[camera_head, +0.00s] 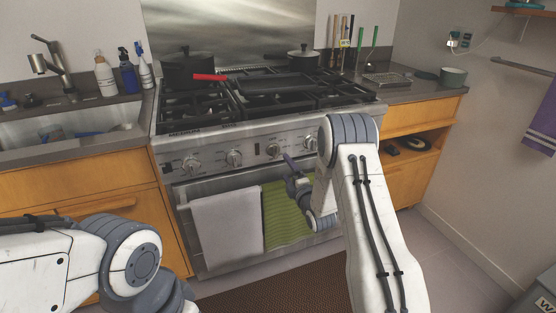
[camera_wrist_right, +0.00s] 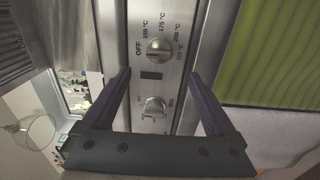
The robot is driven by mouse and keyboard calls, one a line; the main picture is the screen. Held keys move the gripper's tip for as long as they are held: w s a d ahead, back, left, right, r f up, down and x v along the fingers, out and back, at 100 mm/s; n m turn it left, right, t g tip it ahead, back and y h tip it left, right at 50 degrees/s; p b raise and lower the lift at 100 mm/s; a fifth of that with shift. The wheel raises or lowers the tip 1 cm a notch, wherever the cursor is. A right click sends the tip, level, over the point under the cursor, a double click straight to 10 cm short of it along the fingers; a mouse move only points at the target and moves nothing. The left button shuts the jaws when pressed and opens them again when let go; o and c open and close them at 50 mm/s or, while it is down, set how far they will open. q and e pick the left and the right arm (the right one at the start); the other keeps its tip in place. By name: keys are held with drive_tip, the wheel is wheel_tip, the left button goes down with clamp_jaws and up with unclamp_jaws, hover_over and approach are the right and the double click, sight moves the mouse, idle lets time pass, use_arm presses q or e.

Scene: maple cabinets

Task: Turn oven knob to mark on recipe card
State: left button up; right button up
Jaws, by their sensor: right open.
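In the right wrist view, the oven knob (camera_wrist_right: 158,48) is silver, with OFF and temperatures in °C printed around it. Its grip bar lies roughly across the picture, but the exact setting is hard to read. It appears to be the knob right of the small dark window in the head view (camera_head: 273,150). My right gripper (camera_wrist_right: 159,76) is open, with its purple-grey fingers facing the panel and nothing visibly between them. In the head view, the right gripper (camera_head: 290,173) is in front of the oven, below the knobs. My left gripper is out of view. I cannot make out a recipe card.
Another knob (camera_wrist_right: 155,107) sits beside the dark window. A white towel (camera_head: 227,222) and green towel (camera_head: 283,212) hang on the oven front. A red-handled pan (camera_head: 190,72) and a pot (camera_head: 302,57) stand on the stove. The sink (camera_head: 70,125) is at left.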

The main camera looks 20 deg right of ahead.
sight(277, 154)
drive_tip(key=w, duration=1)
drive_tip(key=shift+a, duration=0.25)
drive_tip(key=c, duration=1.4)
drive_tip(key=shift+d, duration=0.15)
